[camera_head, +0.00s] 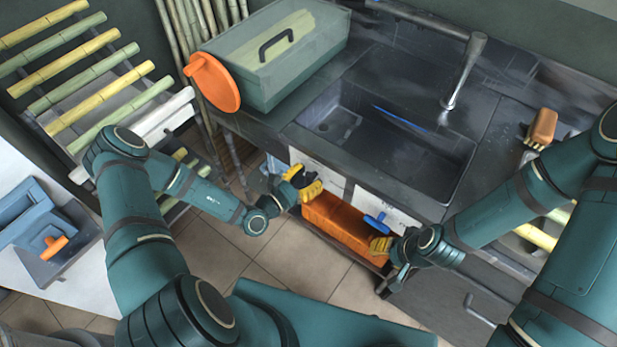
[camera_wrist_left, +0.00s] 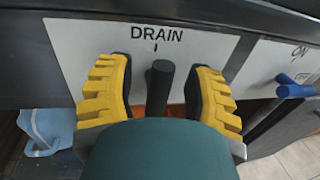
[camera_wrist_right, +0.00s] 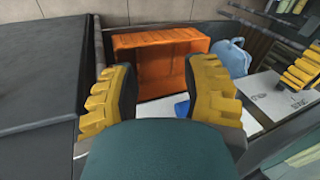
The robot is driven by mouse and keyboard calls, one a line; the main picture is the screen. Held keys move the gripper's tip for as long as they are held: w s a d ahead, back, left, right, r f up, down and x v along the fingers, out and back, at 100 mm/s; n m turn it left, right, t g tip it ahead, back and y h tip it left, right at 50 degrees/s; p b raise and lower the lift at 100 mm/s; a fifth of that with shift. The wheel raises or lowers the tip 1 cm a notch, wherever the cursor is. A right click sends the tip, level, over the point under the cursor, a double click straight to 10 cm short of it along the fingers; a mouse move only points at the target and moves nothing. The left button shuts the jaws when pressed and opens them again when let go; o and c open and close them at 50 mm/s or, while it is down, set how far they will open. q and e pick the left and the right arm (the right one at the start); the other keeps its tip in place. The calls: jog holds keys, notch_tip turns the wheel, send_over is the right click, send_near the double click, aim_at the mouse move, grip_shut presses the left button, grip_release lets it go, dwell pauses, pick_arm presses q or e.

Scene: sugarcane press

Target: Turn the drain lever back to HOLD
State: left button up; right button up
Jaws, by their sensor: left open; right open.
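The drain lever (camera_wrist_left: 160,88) is a dark knobbed handle below the word DRAIN on a white plate (camera_wrist_left: 205,48) in the left wrist view. My left gripper (camera_wrist_left: 159,95) is open, with one yellow finger on each side of the lever; I cannot tell whether either touches it. In the head view the left gripper (camera_head: 303,183) is at the counter's front and hides the lever. No HOLD label is readable. My right gripper (camera_head: 385,248) is open near the blue lever (camera_head: 376,223); its fingers (camera_wrist_right: 165,100) look empty in the right wrist view.
The blue lever (camera_wrist_left: 295,90) is on a plate marked ON, right of DRAIN. An orange crate (camera_head: 340,224) sits below the counter front. A sink (camera_head: 400,150), a brush (camera_head: 541,128) and a green-grey box (camera_head: 275,65) are above. Tiled floor (camera_head: 290,270) is open in front.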

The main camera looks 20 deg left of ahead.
pick_arm(q)
grip_shut()
